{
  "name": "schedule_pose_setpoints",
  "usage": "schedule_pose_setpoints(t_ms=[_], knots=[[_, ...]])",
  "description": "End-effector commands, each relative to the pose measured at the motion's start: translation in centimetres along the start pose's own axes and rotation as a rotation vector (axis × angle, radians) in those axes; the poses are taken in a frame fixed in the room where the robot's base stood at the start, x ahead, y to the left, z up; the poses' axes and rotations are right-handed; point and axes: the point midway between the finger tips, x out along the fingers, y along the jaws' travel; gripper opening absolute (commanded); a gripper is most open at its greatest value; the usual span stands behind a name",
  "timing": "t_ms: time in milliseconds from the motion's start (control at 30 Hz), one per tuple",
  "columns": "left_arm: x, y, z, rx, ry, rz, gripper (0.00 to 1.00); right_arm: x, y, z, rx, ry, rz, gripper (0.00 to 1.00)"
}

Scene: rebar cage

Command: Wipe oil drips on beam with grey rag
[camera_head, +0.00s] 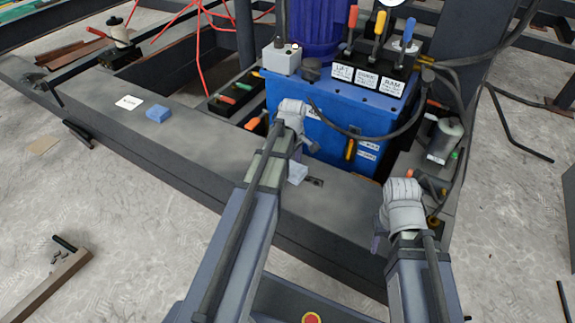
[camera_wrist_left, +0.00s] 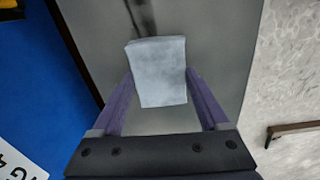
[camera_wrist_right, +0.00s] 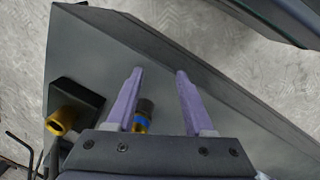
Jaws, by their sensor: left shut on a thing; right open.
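The grey rag (camera_head: 298,173) is a pale folded pad at the beam in front of the blue unit. In the left wrist view the rag (camera_wrist_left: 158,72) sits between the two purple fingers of my left gripper (camera_wrist_left: 158,80), which is shut on it. A dark oil streak (camera_wrist_left: 140,15) shows on the beam just beyond the rag; a dark patch (camera_head: 315,182) lies to its right in the head view. The beam (camera_head: 190,136) is long and dark grey. My right gripper (camera_wrist_right: 158,72) is open and empty over its right end. Whether the rag touches the beam is unclear.
The blue hydraulic unit (camera_head: 330,130) with levers stands behind the beam. A blue block (camera_head: 158,113) and a white card (camera_head: 129,102) lie on the beam at left. A yellow and blue item (camera_wrist_right: 142,115) is near my right fingers. Hoses run at right.

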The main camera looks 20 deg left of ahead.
Motion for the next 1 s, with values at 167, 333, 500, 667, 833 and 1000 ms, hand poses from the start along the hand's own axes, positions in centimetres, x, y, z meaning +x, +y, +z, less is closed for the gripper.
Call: schedule_pose_setpoints(t_ms=[167,333,500,667,833,1000], knots=[[-0.1,0.0,1.9,0.004,-0.006,-0.001,0.33,0.0,0.0,0.0,0.000,0.000,0.000,0.53],[-0.1,0.0,2.3,0.002,-0.006,-0.002,0.33,-0.1,0.0,0.0,0.000,0.000,0.000,0.53],[-0.1,0.0,2.5,0.002,-0.005,-0.003,0.33,-0.1,0.0,0.0,0.000,0.000,0.000,0.53],[-0.1,0.0,3.5,0.003,-0.004,-0.003,0.33,-0.1,0.0,0.0,0.000,0.000,0.000,0.53],[-0.2,0.1,4.9,0.004,-0.004,-0.003,0.33,-0.2,0.0,0.0,0.000,0.000,0.000,0.53],[-0.2,0.2,5.6,0.001,-0.003,-0.003,0.33,-0.2,0.0,0.0,0.000,0.000,0.000,0.53]])
